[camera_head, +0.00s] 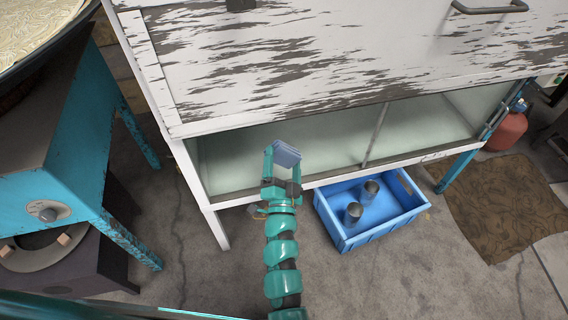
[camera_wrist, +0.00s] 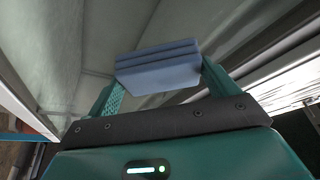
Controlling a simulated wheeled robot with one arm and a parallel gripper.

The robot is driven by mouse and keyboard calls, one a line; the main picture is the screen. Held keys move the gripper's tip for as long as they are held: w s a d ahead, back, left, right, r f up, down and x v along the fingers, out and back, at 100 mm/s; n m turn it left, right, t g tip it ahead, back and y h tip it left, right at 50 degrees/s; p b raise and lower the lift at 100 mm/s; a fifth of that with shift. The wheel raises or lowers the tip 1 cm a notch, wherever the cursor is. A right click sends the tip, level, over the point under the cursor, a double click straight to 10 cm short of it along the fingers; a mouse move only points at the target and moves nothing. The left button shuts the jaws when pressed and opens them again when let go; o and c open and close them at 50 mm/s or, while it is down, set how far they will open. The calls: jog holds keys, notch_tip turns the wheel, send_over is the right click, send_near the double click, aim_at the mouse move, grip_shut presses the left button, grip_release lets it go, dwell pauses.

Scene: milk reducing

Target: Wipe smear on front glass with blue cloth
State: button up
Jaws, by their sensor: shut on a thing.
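My gripper (camera_head: 283,160) is shut on the folded blue cloth (camera_head: 287,153), which sits between the two teal fingers. The cloth also shows in the wrist view (camera_wrist: 158,68) as a stack of pale blue layers, with my gripper (camera_wrist: 160,82) on both sides of it. In the head view the cloth is in front of the left part of the front glass (camera_head: 335,140) of the white cabinet. I cannot tell whether the cloth touches the glass. I cannot make out a distinct smear on the glass in either view.
A blue crate (camera_head: 345,238) with two metal cups stands on the floor below the cabinet (camera_head: 290,60), right of my arm. A teal stand (camera_head: 40,180) with a large pan is at left. A brown mat (camera_head: 505,205) and a red container (camera_head: 507,130) are at right.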

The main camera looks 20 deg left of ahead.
aim_at(297, 159)
jog(key=shift+w+a, duration=0.35)
jog(key=shift+w, duration=0.25)
dwell(0.3)
jog(key=shift+w+d+b, duration=0.25)
jog(key=shift+w+d, duration=0.25)
jog(key=shift+d, duration=0.3)
jog(key=shift+w+d+b, duration=0.25)
jog(key=shift+w+d, duration=0.25)
jog(key=shift+d, duration=0.3)
jog(key=shift+w, duration=0.15)
jog(key=shift+s+a+r+p, duration=0.15)
jog(key=shift+s+a+p, duration=0.25)
jog(key=shift+a, duration=0.2)
jog(key=shift+s+a+p, duration=0.35)
jog(key=shift+s+a, duration=0.45)
jog(key=shift+a, duration=0.3)
